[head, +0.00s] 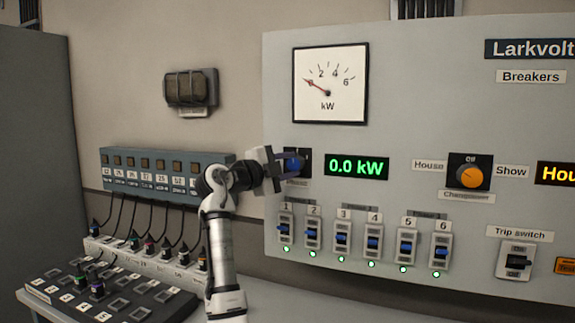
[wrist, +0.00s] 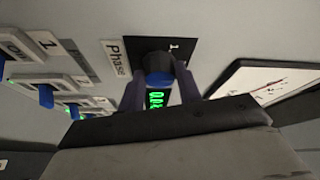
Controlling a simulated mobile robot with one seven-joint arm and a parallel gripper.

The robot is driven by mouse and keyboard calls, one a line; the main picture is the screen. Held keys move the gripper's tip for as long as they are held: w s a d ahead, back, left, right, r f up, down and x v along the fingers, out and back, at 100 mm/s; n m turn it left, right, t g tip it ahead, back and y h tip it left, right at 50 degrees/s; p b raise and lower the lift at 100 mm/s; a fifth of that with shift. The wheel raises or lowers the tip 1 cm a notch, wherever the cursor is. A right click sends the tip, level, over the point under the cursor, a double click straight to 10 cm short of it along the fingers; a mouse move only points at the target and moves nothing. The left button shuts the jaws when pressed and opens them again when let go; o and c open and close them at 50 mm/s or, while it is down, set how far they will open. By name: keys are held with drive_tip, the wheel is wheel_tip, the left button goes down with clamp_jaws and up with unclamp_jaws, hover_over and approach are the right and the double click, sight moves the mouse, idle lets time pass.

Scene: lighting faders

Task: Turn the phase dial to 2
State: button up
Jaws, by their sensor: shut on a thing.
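The phase dial (head: 294,161) is a blue knob on a black plate on the grey panel, left of the green 0.0 kW display. My gripper (head: 283,163) reaches it from the left and partly covers it. In the wrist view the dial's knob (wrist: 158,68) sits between my two fingers (wrist: 160,88), one on each side, and the gripper is shut on it. A "1" mark shows on the plate beside the knob. The other marks are hidden, and I cannot tell where the pointer is.
Breakers with blue levers (head: 313,230) run in a row below the dial. A kW meter (head: 330,85) is above it. An orange changeover knob (head: 469,177) is to the right. A cabled fader desk (head: 105,290) lies at lower left.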

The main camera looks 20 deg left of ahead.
idle(0.3)
drive_tip(key=o, duration=1)
drive_tip(key=b+v, duration=0.4)
drive_tip(key=v, duration=0.9)
drive_tip(key=shift+s+a, duration=0.15)
drive_tip(key=shift+s, duration=0.2)
